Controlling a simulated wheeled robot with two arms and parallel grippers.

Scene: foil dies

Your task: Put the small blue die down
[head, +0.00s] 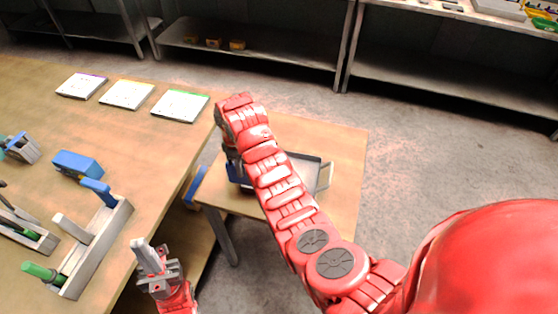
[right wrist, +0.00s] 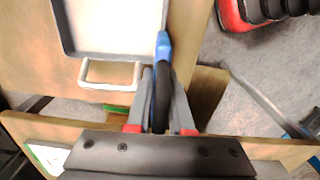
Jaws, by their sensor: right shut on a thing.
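My right gripper (right wrist: 162,112) is shut on the small blue die, seen nearly edge-on in the right wrist view as a blue tip (right wrist: 163,46) and a dark part between the fingers. The die's tip overlaps the corner of a grey tray (right wrist: 67,35) near its pale handle (right wrist: 110,86). I cannot tell whether they touch. In the head view my right arm hides much of the tray (head: 303,160) and most of that gripper. My left gripper (head: 152,252) is empty beside the large table's edge; its finger gap is unclear.
The tray rests on a small wooden table (head: 345,150). On the large table (head: 125,125) are three white cards with coloured edges, a blue block (head: 78,164), and a grey rack (head: 95,245) holding blue-, grey- and green-handled tools. Metal shelves stand behind; floor lies between.

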